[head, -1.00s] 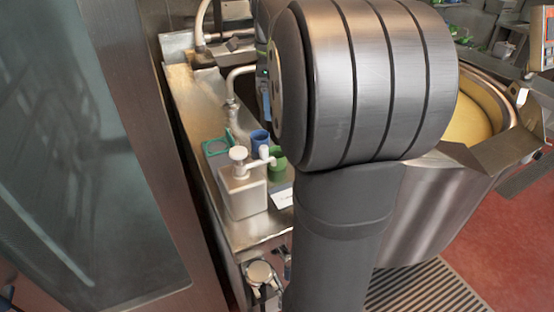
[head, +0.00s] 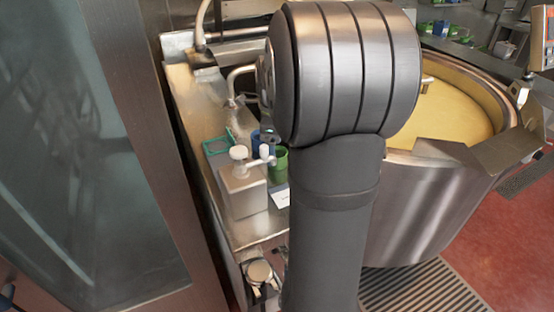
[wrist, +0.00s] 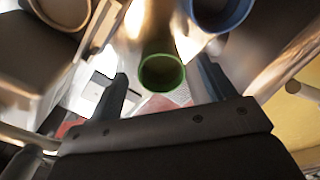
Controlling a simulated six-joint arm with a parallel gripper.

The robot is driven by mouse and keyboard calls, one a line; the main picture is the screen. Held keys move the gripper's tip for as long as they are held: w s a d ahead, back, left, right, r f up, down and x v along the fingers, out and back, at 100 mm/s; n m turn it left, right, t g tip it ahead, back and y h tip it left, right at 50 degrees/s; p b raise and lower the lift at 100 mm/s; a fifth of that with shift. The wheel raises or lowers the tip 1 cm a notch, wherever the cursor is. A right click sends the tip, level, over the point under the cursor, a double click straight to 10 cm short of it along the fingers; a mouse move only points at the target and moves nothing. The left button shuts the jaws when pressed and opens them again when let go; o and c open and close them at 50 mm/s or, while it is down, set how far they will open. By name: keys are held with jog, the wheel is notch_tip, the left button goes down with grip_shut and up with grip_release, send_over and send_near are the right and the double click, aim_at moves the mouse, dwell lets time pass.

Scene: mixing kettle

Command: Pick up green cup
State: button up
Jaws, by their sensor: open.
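The green cup (head: 280,165) stands on the steel counter, just right of the white pump dispenser in the head view. In the wrist view the green cup (wrist: 162,74) shows its round open rim between the two dark fingers of my gripper (wrist: 163,72). The fingers are apart, one on each side of the rim, with gaps visible. I cannot tell how far the fingertips are above or below the rim. In the head view my arm hides most of my gripper.
A blue cup (head: 257,137) is close behind the green one; it also shows in the wrist view (wrist: 220,10). The pump dispenser (head: 242,190) and a green frame (head: 217,146) are nearby. The large kettle (head: 430,205) with yellow contents stands right. A dark glass panel (head: 70,150) is left.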

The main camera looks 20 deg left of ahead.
jog(key=shift+f, duration=1.55)
jog(key=shift+w, duration=0.1)
jog(key=c, duration=1)
jog(key=shift+r, duration=0.1)
